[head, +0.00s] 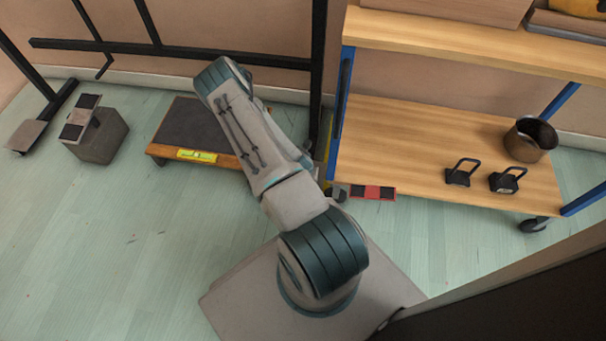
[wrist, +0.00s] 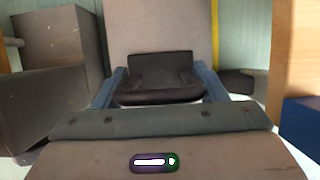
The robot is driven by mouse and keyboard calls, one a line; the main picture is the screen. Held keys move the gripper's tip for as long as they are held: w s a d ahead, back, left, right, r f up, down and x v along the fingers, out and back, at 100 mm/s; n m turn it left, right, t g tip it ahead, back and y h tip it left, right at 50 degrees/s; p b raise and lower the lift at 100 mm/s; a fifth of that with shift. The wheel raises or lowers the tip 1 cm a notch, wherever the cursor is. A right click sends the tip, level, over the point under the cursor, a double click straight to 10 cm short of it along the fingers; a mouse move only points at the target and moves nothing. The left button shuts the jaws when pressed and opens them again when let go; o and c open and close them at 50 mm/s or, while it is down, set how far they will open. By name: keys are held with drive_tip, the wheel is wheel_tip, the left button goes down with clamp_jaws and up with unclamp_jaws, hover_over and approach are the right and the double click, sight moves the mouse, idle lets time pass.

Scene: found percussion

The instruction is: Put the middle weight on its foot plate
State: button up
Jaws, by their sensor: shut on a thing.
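My gripper (wrist: 160,94) shows in the wrist view, with a blue-grey finger on each side. It is shut on a dark weight (wrist: 160,70), seen as a black block with a rounded dark bar nearer the camera. Behind the weight is a pale grey flat surface (wrist: 160,25), perhaps a foot plate. I cannot tell whether the weight touches it. In the head view my arm hides the gripper and the held weight. A grey foot plate (head: 25,136) lies at the far left below the black frame. Two black handled weights (head: 458,172) (head: 507,180) stand on the trolley's lower shelf.
The wooden trolley (head: 400,150) stands right of my arm, with a brown pot (head: 530,140) on its shelf. A low mat-topped platform (head: 185,130) and a grey block (head: 95,142) are left. A red-black piece (head: 372,192) is by the trolley's edge. The left floor is mostly clear.

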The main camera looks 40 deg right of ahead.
drive_tip(key=o, duration=1.8)
drive_tip(key=shift+c, duration=0.2)
drive_tip(key=w+a+r+m+y+p, duration=0.15)
drive_tip(key=a+r+m, duration=0.35)
drive_tip(key=r, duration=0.6)
drive_tip(key=a+r+m+p, duration=0.2)
drive_tip(key=a+r+m, duration=0.3)
drive_tip(key=r, duration=0.7)
drive_tip(key=w+a+r+m+p, duration=0.1)
drive_tip(key=a+r+m, duration=0.35)
drive_tip(key=r, duration=0.65)
drive_tip(key=s+a+r+m+y, duration=0.1)
drive_tip(key=s+a+r+m, duration=0.4)
drive_tip(key=r, duration=0.5)
drive_tip(key=s+a+r+m+g+y, duration=0.1)
drive_tip(key=s+a+r+m, duration=0.4)
drive_tip(key=s+r, duration=0.3)
wheel_tip(320, 180, up, 2)
drive_tip(key=shift+s+r+m+g, duration=0.1)
drive_tip(key=shift+s+m+g, duration=0.15)
drive_tip(key=shift+m, duration=0.4)
